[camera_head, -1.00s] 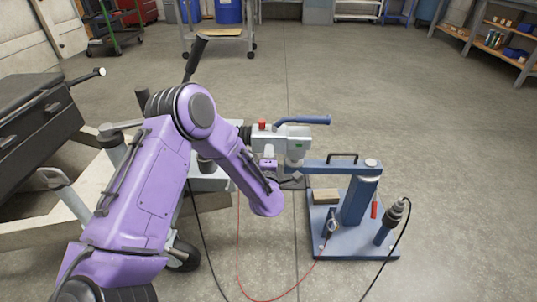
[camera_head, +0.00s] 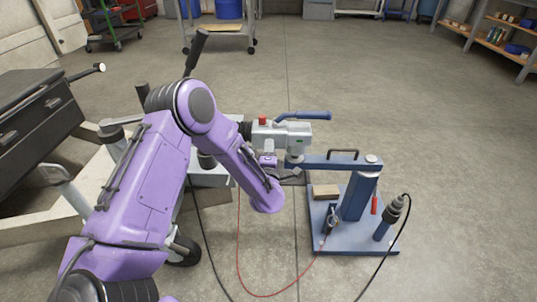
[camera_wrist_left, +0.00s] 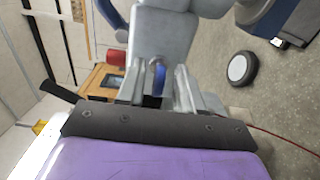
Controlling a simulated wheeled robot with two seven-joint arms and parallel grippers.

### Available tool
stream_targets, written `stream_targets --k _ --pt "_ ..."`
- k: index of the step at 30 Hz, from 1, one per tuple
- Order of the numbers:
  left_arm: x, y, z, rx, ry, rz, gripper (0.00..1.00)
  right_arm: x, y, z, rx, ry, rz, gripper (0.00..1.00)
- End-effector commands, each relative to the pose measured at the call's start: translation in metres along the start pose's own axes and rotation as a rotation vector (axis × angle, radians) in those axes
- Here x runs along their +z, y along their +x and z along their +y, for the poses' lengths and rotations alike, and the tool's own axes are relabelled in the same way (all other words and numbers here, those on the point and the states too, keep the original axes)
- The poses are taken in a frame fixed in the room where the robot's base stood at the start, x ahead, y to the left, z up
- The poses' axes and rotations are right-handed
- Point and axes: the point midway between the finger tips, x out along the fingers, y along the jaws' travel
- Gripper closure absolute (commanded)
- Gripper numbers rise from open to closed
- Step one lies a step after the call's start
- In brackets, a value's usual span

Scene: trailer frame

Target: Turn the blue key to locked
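The blue key (camera_wrist_left: 159,77) shows nearly edge-on in the left wrist view, below a pale grey housing. My left gripper (camera_wrist_left: 160,88) has one grey finger on each side of it, with a visible gap, so the fingers look open around the key. I cannot tell whether either finger touches it. In the head view, the pale grey unit (camera_head: 292,135) with a red button and blue handle stands just beyond my left wrist. The key cannot be made out there, and my fingers are mostly hidden. My right gripper is not in view.
A blue arm (camera_head: 335,163) and post rise from a blue base plate (camera_head: 350,243) to the right. A red cable (camera_head: 262,295) and a black cable (camera_head: 385,265) lie nearby. A dark drawer cabinet (camera_head: 35,118) stands at left. The floor on the right is open.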

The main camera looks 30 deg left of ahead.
Motion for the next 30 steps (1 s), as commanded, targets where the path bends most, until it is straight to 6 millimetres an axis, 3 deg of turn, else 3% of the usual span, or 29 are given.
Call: stream_targets --k 9,15,30 --pt "0.001 -0.067 0.002 -0.004 0.004 -0.006 0.64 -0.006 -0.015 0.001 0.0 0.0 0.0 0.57" --pt "0.0 -0.099 0.001 -0.002 0.002 -0.003 0.64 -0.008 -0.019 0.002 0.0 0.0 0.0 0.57" --pt "0.0 -0.104 -0.001 -0.002 0.001 -0.001 0.64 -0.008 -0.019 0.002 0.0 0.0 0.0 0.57"
